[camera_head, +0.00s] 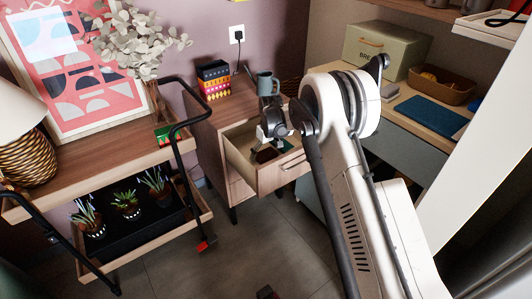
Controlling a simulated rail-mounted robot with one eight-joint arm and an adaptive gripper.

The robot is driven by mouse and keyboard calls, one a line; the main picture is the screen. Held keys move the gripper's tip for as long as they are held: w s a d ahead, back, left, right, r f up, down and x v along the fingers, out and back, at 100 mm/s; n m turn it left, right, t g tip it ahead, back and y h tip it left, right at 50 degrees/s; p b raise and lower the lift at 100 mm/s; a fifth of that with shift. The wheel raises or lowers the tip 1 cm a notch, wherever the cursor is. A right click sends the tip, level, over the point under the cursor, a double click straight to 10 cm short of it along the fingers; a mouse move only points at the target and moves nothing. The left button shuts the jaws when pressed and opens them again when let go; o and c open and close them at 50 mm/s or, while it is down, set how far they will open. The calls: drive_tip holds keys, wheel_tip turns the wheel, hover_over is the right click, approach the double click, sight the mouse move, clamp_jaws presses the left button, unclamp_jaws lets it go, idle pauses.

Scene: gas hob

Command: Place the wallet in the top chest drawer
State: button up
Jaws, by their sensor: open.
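The top chest drawer (268,178) is pulled out from the wooden chest (218,118), with its open top facing up. A small dark brown item that looks like the wallet (266,155) lies inside the drawer, just below my gripper. My gripper (268,143) is open and reaches down over the drawer opening. The fingertips are small and dark here, so I cannot tell whether they touch the brown item. My arm hides the right part of the drawer.
A black-framed trolley (95,160) with potted plants stands at left. A desk at right holds a bread box (386,48), a basket (442,86) and a blue folder (432,117).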

wheel_tip(320, 180, up, 12)
drive_tip(key=s+d+r+p, duration=0.1)
drive_tip(key=p, duration=0.2)
wheel_tip(320, 180, up, 13)
drive_tip(key=m+t, duration=0.1)
drive_tip(key=m, duration=0.1)
hover_over(268, 156)
drive_tip(key=s+d, duration=0.6)
drive_tip(key=d, duration=0.1)
drive_tip(key=s+d+r+m+t, duration=0.2)
drive_tip(key=s+d+r, duration=0.5)
drive_tip(key=s+r, duration=0.45)
drive_tip(key=s+d+f+m+t, duration=0.1)
drive_tip(key=s+d, duration=0.2)
drive_tip(key=s, duration=0.6)
drive_tip(key=s+d+m+t, duration=0.1)
drive_tip(key=s+d, duration=0.2)
drive_tip(key=s, duration=0.7)
drive_tip(key=s+d+f+m+t, duration=0.1)
drive_tip(key=s+d, duration=0.2)
drive_tip(key=s, duration=0.7)
drive_tip(key=shift+d+f+m+h, duration=0.3)
drive_tip(key=shift+d+h, duration=0.1)
drive_tip(key=shift+r, duration=0.1)
wheel_tip(268, 156, up, 6)
drive_tip(key=p, duration=0.6)
drive_tip(key=shift+r, duration=0.2)
